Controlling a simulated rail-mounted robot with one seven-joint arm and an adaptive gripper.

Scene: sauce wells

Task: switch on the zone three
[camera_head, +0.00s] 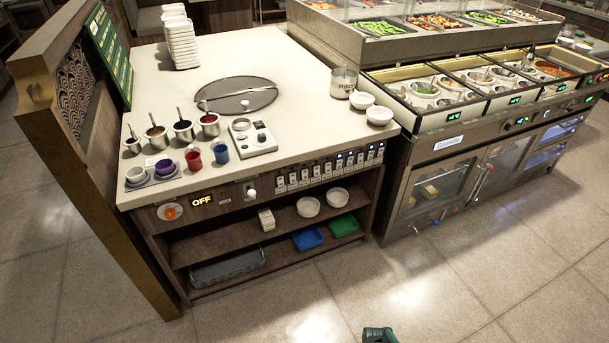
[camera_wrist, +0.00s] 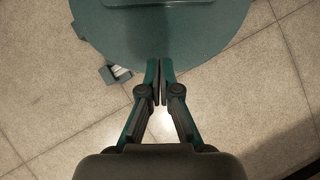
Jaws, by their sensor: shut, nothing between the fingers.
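A row of several white switches (camera_head: 317,173) runs along the counter's front edge in the head view. Small blue lights show above those towards its right end. The switch labels are too small to read, so I cannot tell which one is zone three. Left of the row are an orange knob (camera_head: 170,211), a lit display reading OFF (camera_head: 202,201) and a white knob (camera_head: 251,193). My gripper (camera_wrist: 160,79) is shut and empty in the wrist view, pointing at my own teal base over the floor. It is well away from the switches.
The counter (camera_head: 290,65) holds small sauce pots (camera_head: 184,130), a white control box (camera_head: 252,137), white bowls (camera_head: 379,115) and stacked containers (camera_head: 181,42). Open shelves below hold trays and bowls. A chilled food unit (camera_head: 450,150) stands at right. The floor (camera_head: 470,260) in front is clear.

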